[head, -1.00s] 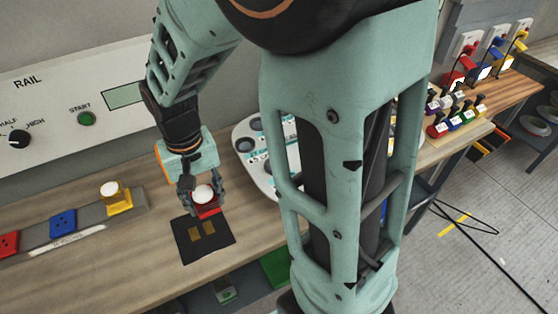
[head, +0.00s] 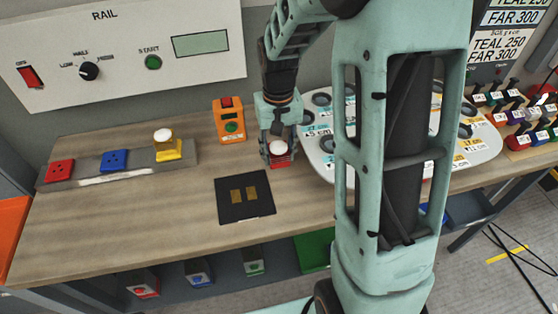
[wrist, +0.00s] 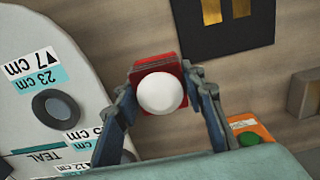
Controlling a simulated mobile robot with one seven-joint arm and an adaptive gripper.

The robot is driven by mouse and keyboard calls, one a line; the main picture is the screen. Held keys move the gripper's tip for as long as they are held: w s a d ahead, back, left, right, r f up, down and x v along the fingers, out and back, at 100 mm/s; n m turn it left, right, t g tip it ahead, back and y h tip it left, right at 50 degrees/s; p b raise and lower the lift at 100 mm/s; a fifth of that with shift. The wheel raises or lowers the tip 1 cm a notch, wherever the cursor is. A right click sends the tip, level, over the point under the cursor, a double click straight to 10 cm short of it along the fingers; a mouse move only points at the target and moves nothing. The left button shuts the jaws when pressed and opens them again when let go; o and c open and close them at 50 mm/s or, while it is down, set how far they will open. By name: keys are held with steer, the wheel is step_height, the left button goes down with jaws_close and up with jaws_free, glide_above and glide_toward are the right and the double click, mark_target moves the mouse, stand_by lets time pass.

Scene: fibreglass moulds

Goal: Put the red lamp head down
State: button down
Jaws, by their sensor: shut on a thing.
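The red lamp head (head: 280,160), a red block with a white dome, is held upright in my gripper (head: 279,151). In the wrist view my gripper (wrist: 161,88) has a finger on each side of the lamp head (wrist: 160,66). The black pad (head: 231,210) with two gold plates lies flat on the bench, in front and to the left of the lamp head. The lamp head is clear of the pad in both current views. I cannot tell whether its base touches the bench.
An orange box (head: 229,121) with a green button stands close left. The grey rail (head: 130,168) bears red and blue sockets and a yellow lamp head (head: 168,147). A pale labelled board (head: 320,160) with round holes is close right. The bench (head: 120,230) left of the pad is bare.

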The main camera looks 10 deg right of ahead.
mark_target(280, 161)
steer(key=shift+w+d+f, duration=0.15)
steer(key=shift+f, duration=0.2)
steer(key=shift+w+d+f+b, duration=0.1)
steer(key=shift+w+f+b, duration=0.05)
steer(key=shift+f+b, duration=1.35)
steer(key=shift+f, duration=0.15)
steer(key=shift+f, duration=0.15)
steer(key=c, duration=1.3)
jaws_free()
steer(key=shift+o, duration=0.2)
